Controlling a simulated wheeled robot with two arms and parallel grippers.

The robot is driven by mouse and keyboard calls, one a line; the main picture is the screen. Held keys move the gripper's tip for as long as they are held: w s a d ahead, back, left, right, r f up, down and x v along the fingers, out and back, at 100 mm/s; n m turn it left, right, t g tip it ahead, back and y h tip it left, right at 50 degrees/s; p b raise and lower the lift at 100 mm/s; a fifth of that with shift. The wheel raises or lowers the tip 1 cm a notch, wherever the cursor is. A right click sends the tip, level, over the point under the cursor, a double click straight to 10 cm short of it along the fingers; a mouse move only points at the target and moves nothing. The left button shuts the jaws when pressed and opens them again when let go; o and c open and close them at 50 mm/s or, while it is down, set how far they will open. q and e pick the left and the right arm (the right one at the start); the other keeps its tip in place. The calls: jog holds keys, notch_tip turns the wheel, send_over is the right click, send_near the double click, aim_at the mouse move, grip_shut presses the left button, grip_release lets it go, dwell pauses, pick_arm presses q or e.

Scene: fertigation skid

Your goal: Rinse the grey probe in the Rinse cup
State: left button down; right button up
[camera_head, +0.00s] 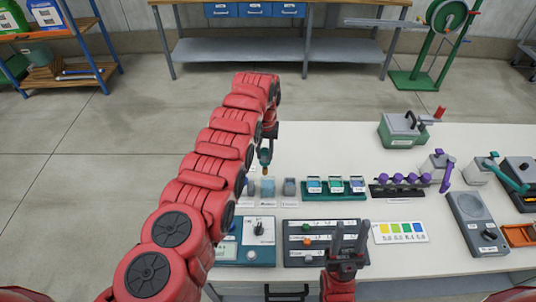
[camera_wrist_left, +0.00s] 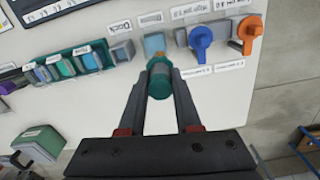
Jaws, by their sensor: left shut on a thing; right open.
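My left gripper (camera_head: 265,150) is shut on the probe, which has a teal top and a grey body (camera_wrist_left: 158,68). The gripper also shows in the left wrist view (camera_wrist_left: 160,85). The probe hangs over the bench by the light blue Rinse cup (camera_head: 267,188), which also shows in the wrist view (camera_wrist_left: 154,44). The orange-brown probe tip (camera_head: 265,168) appears just above the cup; I cannot tell whether it is exactly over the opening.
The grey Dock cup (camera_wrist_left: 122,50) stands beside the Rinse cup. A teal vial rack (camera_head: 334,195) and control panels (camera_head: 318,256) are nearby. The bench behind the cups is mostly clear.

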aim_at(268, 163)
pick_arm(q)
jog(key=shift+s+d+f, duration=0.2)
jog(key=shift+d+f, duration=0.15)
jog(key=shift+f, duration=0.15)
jog(key=shift+d+f, duration=0.1)
jog(key=shift+d, duration=0.1)
notch_tip(268, 163, down, 8)
jog(key=b, duration=0.7)
jog(key=shift+b, duration=0.3)
jog(key=shift+r+p, duration=0.9)
jog(key=shift+s, duration=0.1)
jog(key=shift+f, duration=0.1)
